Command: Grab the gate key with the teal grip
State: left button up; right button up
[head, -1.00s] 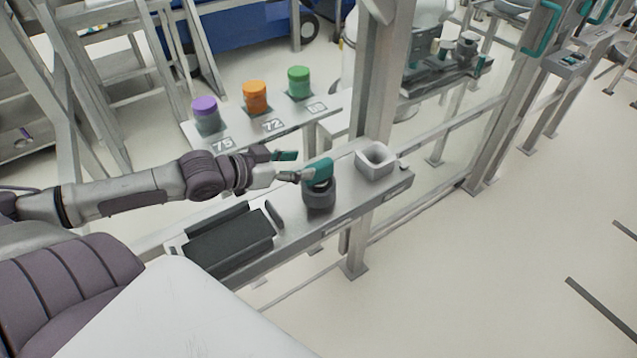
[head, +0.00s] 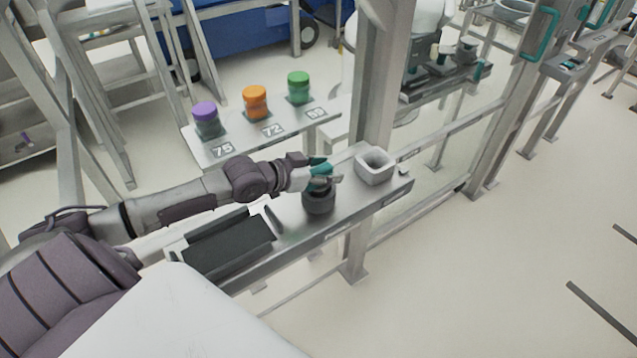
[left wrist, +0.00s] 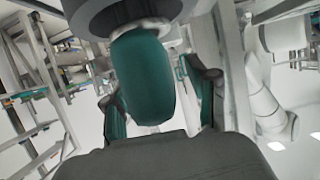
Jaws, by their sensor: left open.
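The gate key's teal grip (head: 320,168) stands upright in a dark round holder (head: 319,203) on the metal ledge. In the left wrist view the teal grip (left wrist: 144,75) is large in the middle, joined to a dark round part above it in the picture. My left gripper (head: 326,175) is at the grip, with its arm coming in from the left. In the left wrist view its two teal-padded fingers (left wrist: 160,100) are apart, one on each side of the grip. I cannot tell whether they touch it. My right gripper is not in view.
On the ledge (head: 345,213), a white square-rimmed cup (head: 375,166) stands right of the holder and a black tray (head: 228,246) lies left. A metal post (head: 382,80) rises behind. Purple (head: 206,118), orange (head: 255,101) and green-lidded (head: 299,87) jars stand on a shelf behind.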

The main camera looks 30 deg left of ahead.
pick_arm(q)
grip_shut()
dwell(0.4)
jog(key=shift+w+r, duration=0.1)
